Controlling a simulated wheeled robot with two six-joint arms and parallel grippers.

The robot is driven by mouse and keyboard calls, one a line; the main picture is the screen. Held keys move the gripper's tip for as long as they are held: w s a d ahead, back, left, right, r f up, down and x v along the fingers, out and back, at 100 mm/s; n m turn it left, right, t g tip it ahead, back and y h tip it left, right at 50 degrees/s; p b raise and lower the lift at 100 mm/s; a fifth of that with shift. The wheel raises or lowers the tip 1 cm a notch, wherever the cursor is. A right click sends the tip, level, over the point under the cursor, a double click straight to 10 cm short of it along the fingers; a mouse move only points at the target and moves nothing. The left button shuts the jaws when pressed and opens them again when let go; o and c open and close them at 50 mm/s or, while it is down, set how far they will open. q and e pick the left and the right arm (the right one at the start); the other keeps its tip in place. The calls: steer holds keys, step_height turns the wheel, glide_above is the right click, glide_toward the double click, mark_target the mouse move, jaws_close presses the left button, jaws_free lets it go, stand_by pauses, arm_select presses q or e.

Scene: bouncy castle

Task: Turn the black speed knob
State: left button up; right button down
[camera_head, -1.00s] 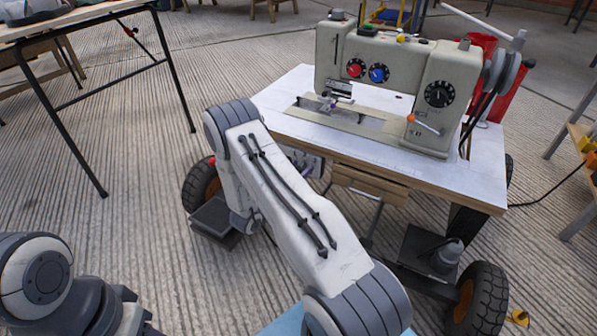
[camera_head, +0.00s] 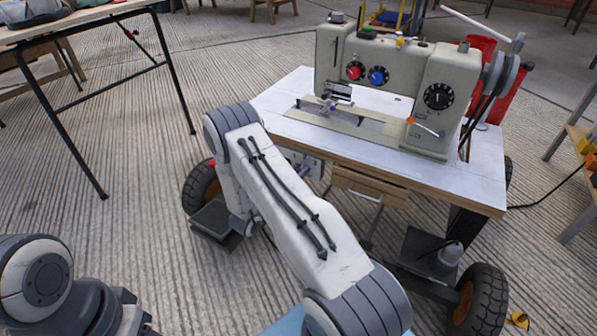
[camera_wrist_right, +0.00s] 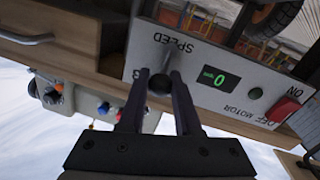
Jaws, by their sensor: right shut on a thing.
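The black speed knob (camera_wrist_right: 160,84) sits on a light grey control panel (camera_wrist_right: 225,63) below the word SPEED in the right wrist view. My right gripper (camera_wrist_right: 161,80) is shut on the knob, one dark finger on each side of it. The panel's green display (camera_wrist_right: 218,78) reads 0. In the head view the panel (camera_head: 310,165) hangs under the front edge of the sewing table, and my right arm hides the knob and most of the gripper. My left arm shows at the lower left, but its gripper is out of view.
A red switch (camera_wrist_right: 284,109) marked ON and OFF is on the same panel. A beige sewing machine (camera_head: 395,85) stands on the white table top (camera_head: 290,90). A wooden drawer (camera_head: 368,185) is beside the panel. A black-legged table (camera_head: 90,20) is at the left, with open floor between.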

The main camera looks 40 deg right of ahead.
steer(key=shift+w+a+n+p, duration=0.15)
steer(key=shift+w+n+p, duration=0.1)
steer(key=shift+n+p, duration=0.8)
steer(key=shift+w+a+n+t+p, duration=0.15)
steer(key=shift+n+p, duration=0.1)
steer(key=shift+n, duration=0.3)
steer(key=shift+w+d+n+t+p, duration=0.1)
steer(key=shift+n+t+p, duration=0.1)
steer(key=shift+n, duration=0.3)
steer(key=shift+w+a+f+n+p, duration=0.1)
steer(key=shift+w+f+n+p, duration=0.15)
steer(key=shift+n, duration=0.55)
steer(key=shift+h, duration=0.3)
steer(key=c, duration=0.6)
jaws_free()
steer(key=shift+a, duration=0.1)
